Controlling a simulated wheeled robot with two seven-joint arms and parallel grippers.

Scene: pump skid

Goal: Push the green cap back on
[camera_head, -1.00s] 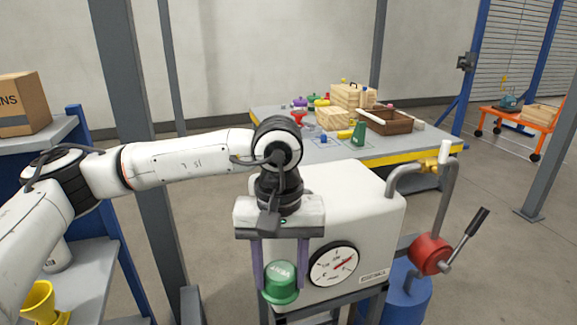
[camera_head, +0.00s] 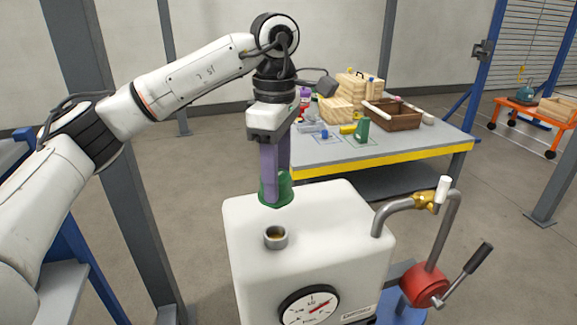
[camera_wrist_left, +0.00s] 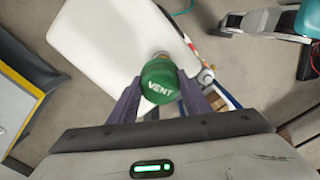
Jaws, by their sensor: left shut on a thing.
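The green cap (camera_head: 287,190), marked VENT in the left wrist view (camera_wrist_left: 159,90), is held between the purple fingers of my left gripper (camera_head: 275,196). In the head view the fingers hide part of the cap. The white tank (camera_head: 320,225) has a short open metal neck (camera_head: 275,237) on its top. The cap is apart from the neck and appears behind it, near the tank's far edge. In the left wrist view the cap covers most of what lies under it. My right gripper is not in view.
A bent pipe with a brass valve (camera_head: 425,201) and a red hand pump (camera_head: 427,285) stand to the right. A workbench (camera_head: 380,157) with a wooden crate (camera_head: 393,118) is behind.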

